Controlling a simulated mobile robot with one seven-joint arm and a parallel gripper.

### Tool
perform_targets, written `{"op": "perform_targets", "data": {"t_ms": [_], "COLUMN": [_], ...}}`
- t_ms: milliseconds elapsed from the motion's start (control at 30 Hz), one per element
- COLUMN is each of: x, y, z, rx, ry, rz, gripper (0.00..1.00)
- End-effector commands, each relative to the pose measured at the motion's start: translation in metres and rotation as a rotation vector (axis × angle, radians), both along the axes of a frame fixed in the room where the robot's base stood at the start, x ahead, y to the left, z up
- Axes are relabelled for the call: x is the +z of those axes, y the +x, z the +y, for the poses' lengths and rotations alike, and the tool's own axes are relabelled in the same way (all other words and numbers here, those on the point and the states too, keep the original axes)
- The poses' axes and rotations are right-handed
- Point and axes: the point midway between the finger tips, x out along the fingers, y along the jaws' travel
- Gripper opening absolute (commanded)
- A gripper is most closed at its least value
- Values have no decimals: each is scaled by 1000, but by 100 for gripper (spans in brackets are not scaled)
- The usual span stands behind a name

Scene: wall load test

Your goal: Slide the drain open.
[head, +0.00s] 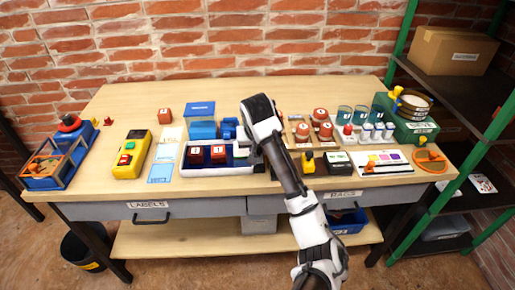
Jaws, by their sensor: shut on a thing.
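My arm reaches up from the bottom of the head view to the middle of the bench. My gripper (257,155) is at the right end of a white and blue tray (215,171). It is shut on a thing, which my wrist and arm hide. The tray holds red blocks (207,155) with white number faces. I cannot make out a part that is clearly the drain. A green box (412,131) with a round sieve (413,102) on top stands at the right, apart from my gripper. A small yellow piece (422,141) shows on its front.
The wooden bench (110,185) also bears a yellow button box (132,155), a blue box (201,120), red-topped jars (320,115), glasses (345,114) and a white colour board (382,162). A blue tray with a cage (55,160) is at the left. A shelf rack borders the right.

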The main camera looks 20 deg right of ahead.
Motion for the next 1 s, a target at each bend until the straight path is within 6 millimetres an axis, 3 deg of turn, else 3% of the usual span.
{"op": "perform_targets", "data": {"t_ms": [667,700,833,1000], "x": [0,0,0,0], "y": [-13,-13,-13,-13], "z": [3,3,3,3], "rx": [-1,-1,-1,-2], "ry": [0,0,0,0], "rz": [1,1,1,0], "gripper": [3,24,41,42]}}
